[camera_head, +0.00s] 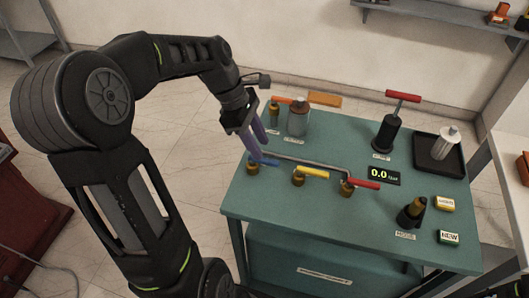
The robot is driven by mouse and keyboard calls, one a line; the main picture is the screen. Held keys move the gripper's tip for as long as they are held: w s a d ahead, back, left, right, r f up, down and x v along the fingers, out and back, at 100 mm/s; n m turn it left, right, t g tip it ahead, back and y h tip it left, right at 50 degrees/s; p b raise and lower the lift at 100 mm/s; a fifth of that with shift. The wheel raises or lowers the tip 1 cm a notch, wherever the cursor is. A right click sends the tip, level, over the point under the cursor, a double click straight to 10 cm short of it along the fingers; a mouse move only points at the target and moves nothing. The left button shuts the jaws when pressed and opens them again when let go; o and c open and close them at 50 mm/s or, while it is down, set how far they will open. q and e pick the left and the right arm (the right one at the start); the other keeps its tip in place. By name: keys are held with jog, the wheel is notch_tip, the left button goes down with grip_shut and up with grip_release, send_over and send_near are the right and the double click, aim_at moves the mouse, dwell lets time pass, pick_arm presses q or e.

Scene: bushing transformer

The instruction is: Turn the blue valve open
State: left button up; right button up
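The blue valve (267,162) has a blue lever on a brass body at the left front of the green table, at the left end of a grey pipe. My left gripper (259,153) reaches down from above with its two purple fingers. Its fingertips are right at the blue lever and partly cover it. I cannot tell whether they touch the lever or have closed on it. My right gripper is not in view.
A yellow-handled valve (313,173) and a red-handled valve (362,183) stand to the right along the pipe. Behind stand a metal canister (298,119) and a black pump with a red handle (388,132). A gauge (384,175) reads 0.0. A black tray (428,161) lies at right.

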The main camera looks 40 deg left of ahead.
aim_at(267, 160)
pick_arm(q)
jog(key=shift+x, duration=2.15)
jog(key=shift+c, duration=0.5)
grip_shut()
